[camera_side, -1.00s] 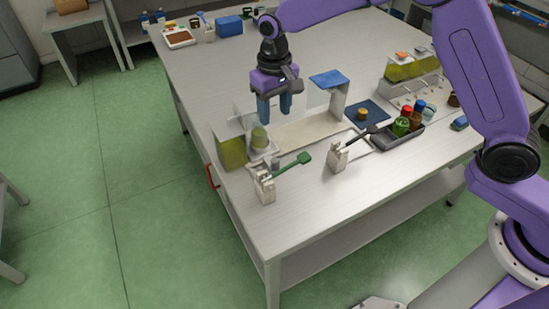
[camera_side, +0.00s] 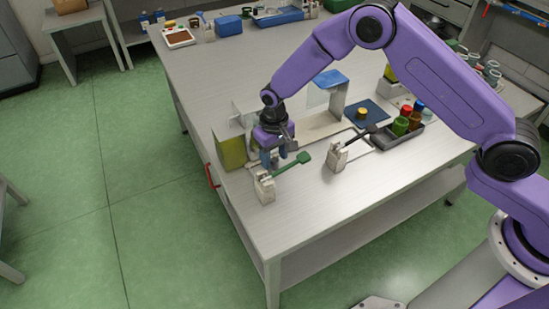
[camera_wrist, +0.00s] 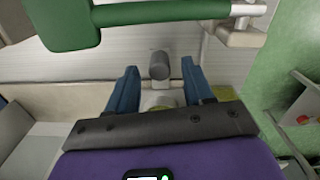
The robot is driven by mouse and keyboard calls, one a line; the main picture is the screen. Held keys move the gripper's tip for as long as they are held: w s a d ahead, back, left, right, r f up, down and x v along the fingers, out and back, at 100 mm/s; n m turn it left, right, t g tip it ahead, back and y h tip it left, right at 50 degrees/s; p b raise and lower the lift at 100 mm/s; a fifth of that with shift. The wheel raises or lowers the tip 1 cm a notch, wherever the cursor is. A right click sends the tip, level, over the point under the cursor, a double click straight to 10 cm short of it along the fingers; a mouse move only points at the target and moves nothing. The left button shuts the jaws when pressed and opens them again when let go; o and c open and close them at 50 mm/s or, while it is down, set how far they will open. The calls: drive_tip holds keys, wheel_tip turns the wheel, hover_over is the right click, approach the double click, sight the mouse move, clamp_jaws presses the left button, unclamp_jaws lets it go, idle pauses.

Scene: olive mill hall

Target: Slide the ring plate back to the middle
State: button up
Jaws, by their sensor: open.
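My gripper (camera_side: 276,160) is low over the near left end of the pale track (camera_side: 318,128), beside the yellow-green container (camera_side: 232,153). In the wrist view my gripper (camera_wrist: 158,74) shows two blue fingers spread apart. A grey round-ended knob (camera_wrist: 159,64) stands between them, with a gap on each side. A pale part, which may belong to the ring plate, shows below the knob, mostly hidden by my gripper. In the side view my gripper covers the place where the ring plate seems to be, so I cannot make out its outline.
A green-handled lever (camera_side: 291,163) on a white block stands close in front of my gripper. A black-handled lever (camera_side: 352,145) is to its right. A blue-topped stand (camera_side: 330,78) rises behind the track. A dark tray (camera_side: 388,141) holds several bottles. The table's left middle is clear.

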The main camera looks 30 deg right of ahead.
drive_tip(key=shift+f, duration=0.75)
clamp_jaws()
drive_tip(key=d, duration=1.2)
drive_tip(key=shift+d, duration=0.1)
unclamp_jaws()
drive_tip(key=shift+r, duration=0.1)
wheel_tip(320, 180, up, 17)
drive_tip(key=shift+r, duration=0.15)
